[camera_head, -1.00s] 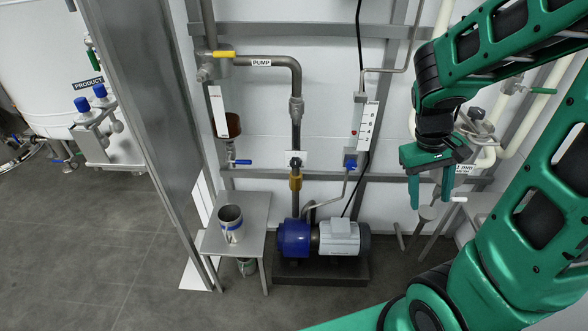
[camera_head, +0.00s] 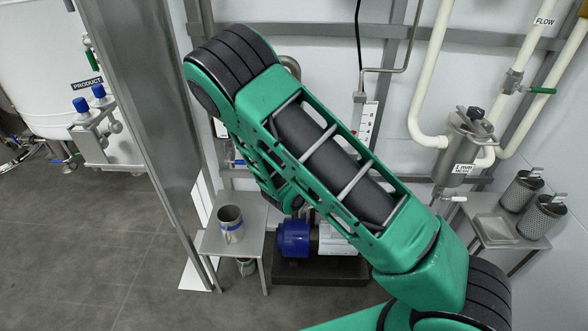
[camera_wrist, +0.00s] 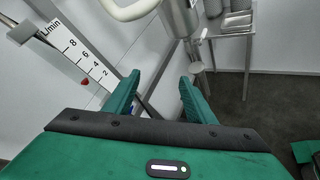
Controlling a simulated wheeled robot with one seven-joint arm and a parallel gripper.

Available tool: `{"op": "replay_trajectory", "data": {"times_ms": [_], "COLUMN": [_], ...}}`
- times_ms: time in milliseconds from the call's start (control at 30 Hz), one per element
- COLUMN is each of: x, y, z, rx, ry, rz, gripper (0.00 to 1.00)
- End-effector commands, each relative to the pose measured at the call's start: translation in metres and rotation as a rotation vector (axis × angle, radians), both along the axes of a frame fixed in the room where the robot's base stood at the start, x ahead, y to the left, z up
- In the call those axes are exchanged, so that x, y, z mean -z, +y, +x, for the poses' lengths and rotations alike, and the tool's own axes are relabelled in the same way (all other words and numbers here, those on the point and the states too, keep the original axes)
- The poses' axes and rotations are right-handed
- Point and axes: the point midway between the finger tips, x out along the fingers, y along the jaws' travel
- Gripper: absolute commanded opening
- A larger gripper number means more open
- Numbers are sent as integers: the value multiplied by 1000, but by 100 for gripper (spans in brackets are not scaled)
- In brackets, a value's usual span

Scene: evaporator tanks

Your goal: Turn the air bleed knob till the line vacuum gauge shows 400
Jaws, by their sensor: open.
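My gripper (camera_wrist: 160,92) is open and empty in the wrist view, its two green fingers well apart. In the head view my gripper is hidden behind my green arm. I cannot make out the air bleed knob or the line vacuum gauge in either view. My arm covers most of the pump pipework in the head view.
A white flow scale marked L/min (camera_wrist: 75,48) is on the wall at left. A steel strainer (camera_head: 463,150) is at right, near a small table (camera_head: 490,238) with mesh baskets (camera_head: 522,190). A steel cup (camera_head: 231,223) stands on a side table (camera_head: 252,240) beside a blue pump (camera_head: 294,238).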

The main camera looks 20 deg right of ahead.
Motion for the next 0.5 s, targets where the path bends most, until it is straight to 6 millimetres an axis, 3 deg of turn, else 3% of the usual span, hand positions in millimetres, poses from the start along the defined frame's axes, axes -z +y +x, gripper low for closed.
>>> {"op": "replay_trajectory", "data": {"times_ms": [300,500], "x": [33,58], "y": [87,154], "z": [60,80], "rx": [-492,-774], "ry": [193,297], "rz": [-401,-665], "gripper": [50,50]}}
